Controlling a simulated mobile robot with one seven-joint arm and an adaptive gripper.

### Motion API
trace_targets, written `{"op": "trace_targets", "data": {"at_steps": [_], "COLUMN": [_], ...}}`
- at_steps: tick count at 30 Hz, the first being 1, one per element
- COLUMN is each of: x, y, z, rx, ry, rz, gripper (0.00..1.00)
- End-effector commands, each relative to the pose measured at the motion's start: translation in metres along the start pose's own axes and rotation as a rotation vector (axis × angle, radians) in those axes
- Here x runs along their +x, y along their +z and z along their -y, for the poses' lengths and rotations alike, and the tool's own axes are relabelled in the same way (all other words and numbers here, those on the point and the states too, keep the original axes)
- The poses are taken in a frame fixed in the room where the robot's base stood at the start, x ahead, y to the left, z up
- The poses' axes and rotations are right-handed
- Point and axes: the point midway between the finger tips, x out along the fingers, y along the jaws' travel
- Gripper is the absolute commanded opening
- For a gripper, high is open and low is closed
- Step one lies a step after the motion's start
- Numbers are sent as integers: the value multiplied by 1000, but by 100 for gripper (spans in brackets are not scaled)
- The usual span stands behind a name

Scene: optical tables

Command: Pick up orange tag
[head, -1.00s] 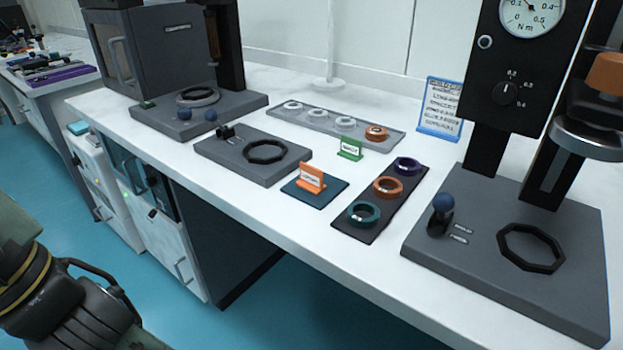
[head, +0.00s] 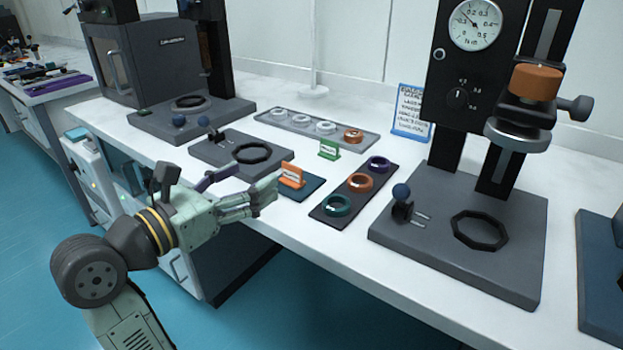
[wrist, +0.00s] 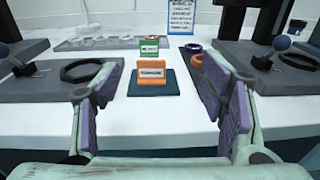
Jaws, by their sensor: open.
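The orange tag (head: 291,177) stands upright on a small dark blue mat (head: 312,187) near the table's front edge. In the wrist view the orange tag (wrist: 151,77) is ahead, a little left of the middle between my fingers, with a white label facing me. My gripper (head: 250,186) is just in front of the tag and left of it in the head view. In the wrist view my gripper (wrist: 158,110) is open, its purple-padded fingers spread wide with nothing between them. The fingers do not appear to touch the tag.
A green tag (head: 329,150) stands behind the orange one. A dark tray (head: 331,215) with teal, orange and purple rings lies to the right. A grey plate with a black ring (head: 252,152) lies to the left. A gauge press (head: 459,235) stands further right.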

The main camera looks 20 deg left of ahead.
Motion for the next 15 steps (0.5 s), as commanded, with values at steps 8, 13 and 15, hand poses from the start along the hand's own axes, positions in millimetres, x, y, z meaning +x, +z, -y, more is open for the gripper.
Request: {"op": "trace_targets", "data": {"at_steps": [8, 13, 15], "x": [18, 44, 50], "y": [-31, -34, -35], "z": [-18, -19, -20], "rx": [-5, -6, -5], "ry": [53, 53, 54], "rz": [-125, -123, -123], "gripper": [65, 65, 65]}}
